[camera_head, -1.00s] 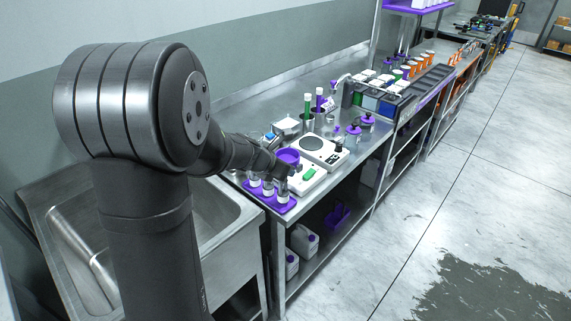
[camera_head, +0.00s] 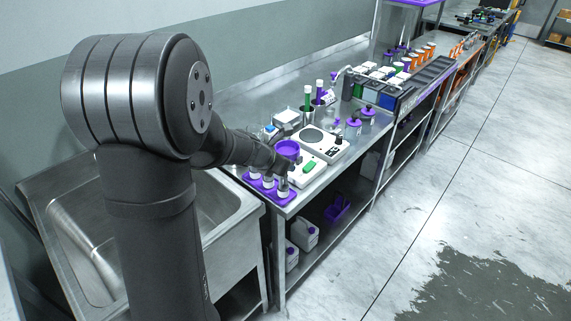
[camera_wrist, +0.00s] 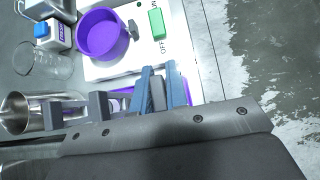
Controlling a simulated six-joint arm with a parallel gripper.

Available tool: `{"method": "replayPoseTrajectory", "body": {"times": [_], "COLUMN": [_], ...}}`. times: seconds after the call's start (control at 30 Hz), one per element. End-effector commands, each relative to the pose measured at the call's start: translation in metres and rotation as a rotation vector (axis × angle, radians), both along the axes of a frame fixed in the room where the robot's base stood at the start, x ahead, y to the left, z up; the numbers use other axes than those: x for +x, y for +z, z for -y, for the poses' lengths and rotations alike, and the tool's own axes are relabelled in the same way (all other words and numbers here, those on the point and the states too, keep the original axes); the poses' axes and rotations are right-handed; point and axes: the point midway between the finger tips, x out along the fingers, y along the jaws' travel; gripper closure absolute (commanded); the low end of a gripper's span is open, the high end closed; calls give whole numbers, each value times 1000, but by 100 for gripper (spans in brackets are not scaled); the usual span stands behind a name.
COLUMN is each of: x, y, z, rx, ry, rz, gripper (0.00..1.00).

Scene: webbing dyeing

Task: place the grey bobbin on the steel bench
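My gripper (camera_wrist: 162,90) points down with two blue fingers at the near end of the bench. A grey piece (camera_wrist: 157,94), which looks like the grey bobbin, fills the narrow gap between the fingers. In the head view my gripper (camera_head: 283,170) is above the purple rack, and the bobbin cannot be made out there. The steel bench (camera_head: 252,112) runs away along the wall. In the wrist view, its bare top (camera_wrist: 75,78) shows between the glass beaker and the white device.
A white device (camera_wrist: 105,70) carries a purple bowl (camera_wrist: 103,35) and a green block (camera_wrist: 157,22). A glass beaker (camera_wrist: 48,62) and a steel cup (camera_wrist: 35,112) stand left. The purple rack (camera_head: 272,191) holds vials at the bench's near edge. A sink (camera_head: 215,210) adjoins it.

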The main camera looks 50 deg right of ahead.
Motion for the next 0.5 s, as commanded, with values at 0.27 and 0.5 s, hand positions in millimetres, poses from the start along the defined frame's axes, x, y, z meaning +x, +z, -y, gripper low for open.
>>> {"method": "replayPoseTrajectory", "body": {"times": [0.27,0.5], "x": [0,0], "y": [0,6], "z": [0,-5], "rx": [0,-1], "ry": [0,-1], "rz": [0,2], "gripper": [64,64]}}
